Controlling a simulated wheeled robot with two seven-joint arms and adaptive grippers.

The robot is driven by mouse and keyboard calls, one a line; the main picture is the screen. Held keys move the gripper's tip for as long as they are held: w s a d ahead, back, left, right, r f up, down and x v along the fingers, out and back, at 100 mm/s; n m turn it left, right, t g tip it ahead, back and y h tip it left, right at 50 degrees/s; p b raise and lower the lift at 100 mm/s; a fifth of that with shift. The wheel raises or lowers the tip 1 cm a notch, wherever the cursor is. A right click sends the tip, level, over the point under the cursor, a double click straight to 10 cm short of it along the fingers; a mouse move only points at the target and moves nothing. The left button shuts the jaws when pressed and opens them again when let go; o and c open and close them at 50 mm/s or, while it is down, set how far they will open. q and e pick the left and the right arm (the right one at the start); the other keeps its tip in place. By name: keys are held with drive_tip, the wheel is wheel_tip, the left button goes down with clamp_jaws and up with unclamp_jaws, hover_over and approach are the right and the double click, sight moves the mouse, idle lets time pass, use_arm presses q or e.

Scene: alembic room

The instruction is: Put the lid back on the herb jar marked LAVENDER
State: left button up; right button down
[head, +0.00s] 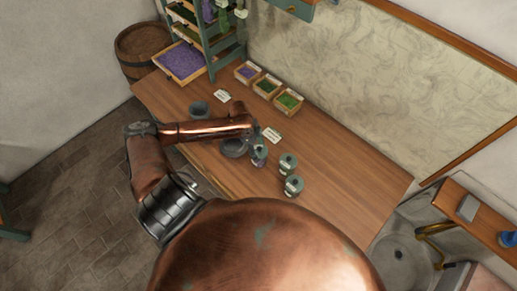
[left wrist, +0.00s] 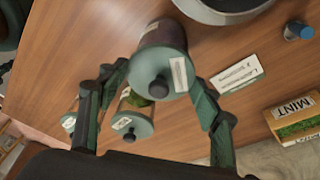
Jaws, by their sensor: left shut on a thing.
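A lidded glass jar (head: 259,160) stands on the table under my left gripper (head: 257,141). In the left wrist view, a round teal lid (left wrist: 168,74) with a dark knob is between the two fingers of my left gripper (left wrist: 157,77), which is shut on it. The lid sits at the mouth of the jar (left wrist: 160,31); I cannot tell if it is fully seated. Two other lidded jars (head: 288,163) (head: 293,186) stand to the right. My right gripper is not in view.
A grey dish (head: 233,148) is close to the left of the jar, and a mortar (head: 199,108) is farther back. Several herb boxes (head: 289,101) line the wall. The table's right end is clear.

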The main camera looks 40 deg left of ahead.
use_arm(q)
drive_tip(key=o, duration=1.1)
drive_tip(key=shift+o, duration=0.3)
drive_tip(key=o, duration=0.4)
drive_tip(key=shift+o, duration=0.2)
drive_tip(key=shift+r+p, duration=2.5)
drive_tip(key=shift+p, duration=0.15)
drive_tip(key=shift+r+p, duration=0.5)
drive_tip(key=shift+r, duration=0.5)
drive_tip(key=shift+c, duration=0.3)
clamp_jaws()
